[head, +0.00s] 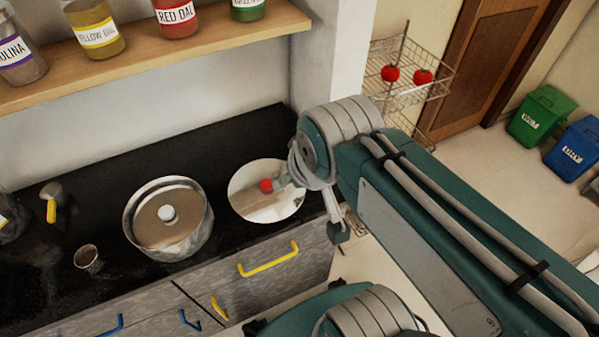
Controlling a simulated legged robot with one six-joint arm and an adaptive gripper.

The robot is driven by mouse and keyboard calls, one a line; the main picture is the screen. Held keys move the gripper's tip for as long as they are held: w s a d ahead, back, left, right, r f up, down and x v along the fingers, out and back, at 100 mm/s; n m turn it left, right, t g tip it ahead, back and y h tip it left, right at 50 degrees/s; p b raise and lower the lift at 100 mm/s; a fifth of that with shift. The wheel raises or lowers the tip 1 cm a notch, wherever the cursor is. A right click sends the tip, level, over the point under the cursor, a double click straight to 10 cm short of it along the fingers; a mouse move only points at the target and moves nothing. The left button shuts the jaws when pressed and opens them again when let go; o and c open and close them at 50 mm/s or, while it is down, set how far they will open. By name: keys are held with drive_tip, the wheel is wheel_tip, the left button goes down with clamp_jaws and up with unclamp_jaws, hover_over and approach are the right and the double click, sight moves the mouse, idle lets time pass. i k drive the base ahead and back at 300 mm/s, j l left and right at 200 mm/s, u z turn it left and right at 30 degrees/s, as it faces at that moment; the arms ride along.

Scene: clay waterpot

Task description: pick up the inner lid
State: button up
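A round metal pot (150,235) stands on the black counter in the head view. The inner lid (185,227), a flat brownish disc with a white knob (168,213), sits inside the pot's rim. A shiny round lid (262,207) with a red knob (266,185) is to the right of the pot, near the counter's right end. My gripper (311,206) is over the right edge of this shiny lid, away from the pot. Its fingers look spread apart with nothing between them. One finger shows close to the red knob; I cannot tell if they touch. My arm hides part of the gripper.
A small cup (88,258) and a yellow-handled ladle (51,205) are left of the pot. A wooden shelf (150,62) with labelled jars runs above the counter. A wall end (333,55) stands behind my arm. A wire rack (410,75) with red fruit is beyond it.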

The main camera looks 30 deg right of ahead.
sight(168, 215)
drive_tip(key=j, duration=1.3)
